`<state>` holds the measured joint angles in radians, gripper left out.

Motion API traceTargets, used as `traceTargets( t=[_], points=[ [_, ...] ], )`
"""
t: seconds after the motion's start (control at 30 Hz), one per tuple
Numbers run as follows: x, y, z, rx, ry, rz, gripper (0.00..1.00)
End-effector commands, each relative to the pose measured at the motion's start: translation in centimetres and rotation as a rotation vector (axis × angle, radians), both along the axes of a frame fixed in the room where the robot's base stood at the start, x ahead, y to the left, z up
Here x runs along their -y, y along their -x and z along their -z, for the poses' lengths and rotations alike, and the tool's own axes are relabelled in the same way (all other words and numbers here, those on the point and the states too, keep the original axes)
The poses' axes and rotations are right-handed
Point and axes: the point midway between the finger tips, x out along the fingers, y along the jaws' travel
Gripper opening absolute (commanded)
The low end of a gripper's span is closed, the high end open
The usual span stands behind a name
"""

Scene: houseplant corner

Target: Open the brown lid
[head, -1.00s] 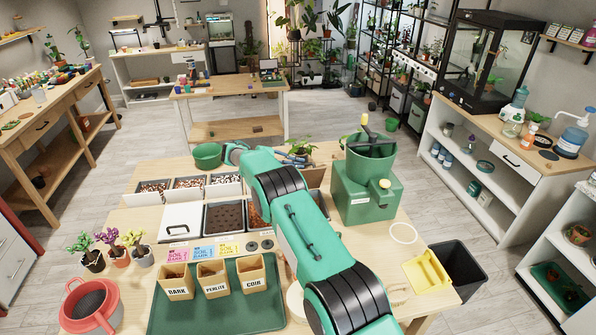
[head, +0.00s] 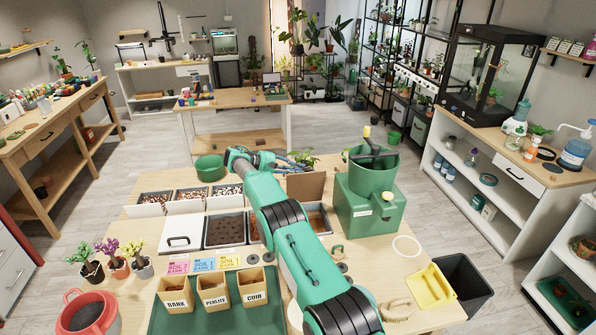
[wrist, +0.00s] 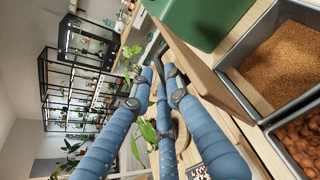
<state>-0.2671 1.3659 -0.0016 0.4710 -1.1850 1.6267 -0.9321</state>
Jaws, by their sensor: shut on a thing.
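The brown lid (head: 306,187) stands raised, nearly upright, at the back of the bin row, left of the green machine in the head view. In the wrist view the lid (wrist: 205,75) is a tilted brown panel beside an open bin of fine brown grains (wrist: 285,60). My gripper (head: 303,164) is at the lid's upper edge, its blue fingers (wrist: 164,74) closed together there. It is shut on the lid, though the exact contact is hard to see. My arm hides part of the bins in the head view.
The green machine (head: 368,208) stands close to the right of the lid. A bin of brown chunks (wrist: 300,142) adjoins the grain bin. A white-lidded bin (head: 181,233), wooden boxes (head: 215,290) and a green pot (head: 210,168) share the table. Free tabletop lies at the right.

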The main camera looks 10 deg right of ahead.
Motion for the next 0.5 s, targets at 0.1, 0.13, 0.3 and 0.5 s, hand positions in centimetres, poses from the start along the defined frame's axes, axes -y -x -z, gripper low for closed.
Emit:
traceTargets(
  t=[0.1,0.13,0.3,0.5],
  points=[
    [-0.13,0.14,1.46,-0.014,-0.002,-0.004,0.00],
    [-0.14,0.15,1.48,-0.015,-0.002,-0.004,0.00],
    [-0.16,0.20,1.65,-0.017,-0.002,-0.004,0.00],
    [-0.17,0.25,1.83,-0.019,-0.003,-0.003,0.29]
  ],
)
